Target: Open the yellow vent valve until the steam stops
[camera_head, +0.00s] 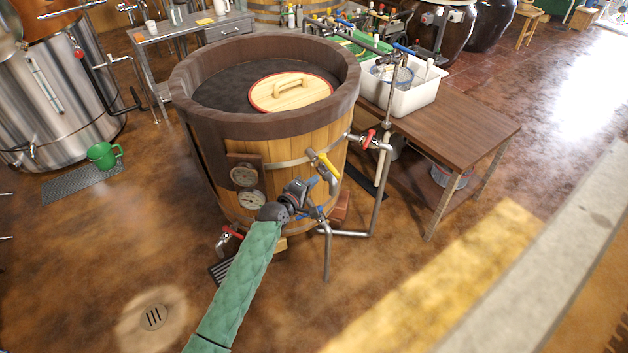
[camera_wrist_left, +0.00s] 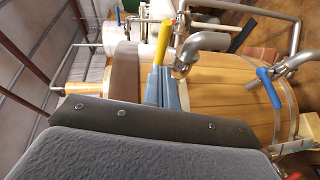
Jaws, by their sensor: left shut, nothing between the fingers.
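The yellow valve handle (camera_head: 323,163) sits on a pipe fitting on the right side of the round wooden vat (camera_head: 300,148). In the left wrist view the yellow handle (camera_wrist_left: 164,40) stands just beyond my fingertips. My left gripper (camera_head: 311,183) is shut and empty, just below and left of the yellow handle in the head view. In the left wrist view its blue-grey fingers (camera_wrist_left: 161,82) overlap the handle's lower end; I cannot tell whether they touch. No steam shows clearly in either view. My right gripper is not in view.
A red-handled valve (camera_head: 369,139) is on the upright pipe to the right. A blue lever (camera_wrist_left: 268,88) is close by. Two gauges (camera_head: 248,200) are on the vat front. A wooden table (camera_head: 455,135) stands right. Open floor lies in front.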

